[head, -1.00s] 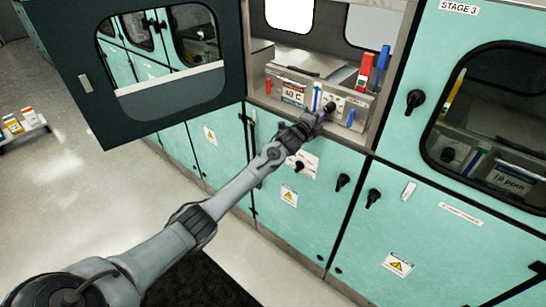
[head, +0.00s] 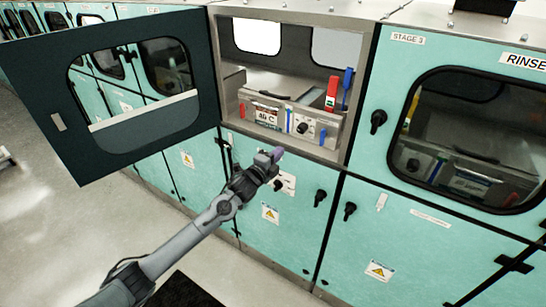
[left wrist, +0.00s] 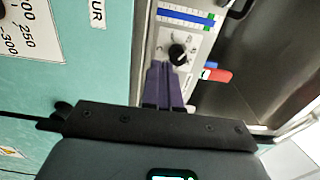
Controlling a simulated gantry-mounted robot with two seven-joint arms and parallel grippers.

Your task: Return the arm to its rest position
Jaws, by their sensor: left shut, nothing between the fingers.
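My left arm reaches in from the lower left in the head view. Its gripper (head: 276,154) is just in front of and below the sill of the open module, clear of the control panel (head: 282,120). In the left wrist view its purple fingers (left wrist: 163,84) are together with nothing between them. The panel's black knob (left wrist: 178,54) appears beyond the fingertips and also shows in the head view (head: 302,128). My right gripper is not in view.
The module's dark windowed door (head: 64,122) stands open to the left. Red (head: 332,94) and blue (head: 347,88) handles rise at the opening's right. The closed Stage 3 window (head: 470,135) is further right. Black latches project from the teal fronts.

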